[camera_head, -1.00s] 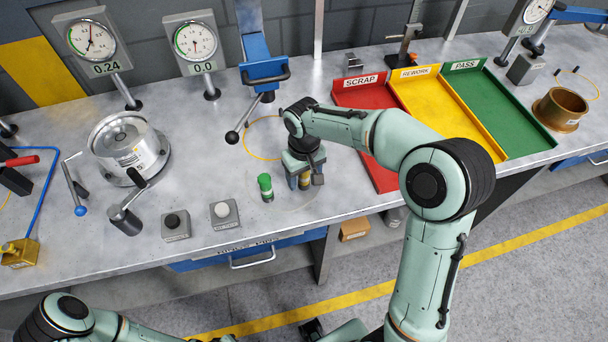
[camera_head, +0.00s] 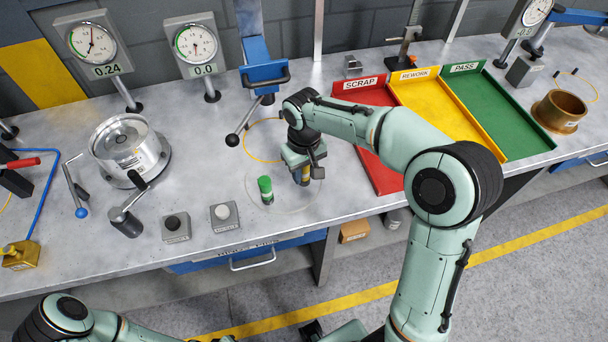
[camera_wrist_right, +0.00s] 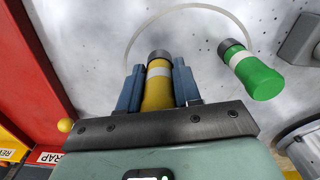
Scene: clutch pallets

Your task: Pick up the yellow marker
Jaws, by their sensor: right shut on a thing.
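The yellow marker (camera_wrist_right: 158,82), with a white band and a dark grey end, is between the two blue-grey fingers of my right gripper (camera_wrist_right: 158,88) in the right wrist view. The fingers are shut on its sides. In the head view my right gripper (camera_head: 303,160) is over the workbench, and the yellow marker (camera_head: 303,178) shows partly below it, upright. Whether its lower end touches the bench is hard to tell. My left arm shows only at the bottom edge of the head view; its gripper is not seen.
A green marker (camera_head: 265,190) stands just left of the gripper; it also shows in the wrist view (camera_wrist_right: 252,72). The red SCRAP tray (camera_head: 385,179) is close on the right, beside yellow and green trays.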

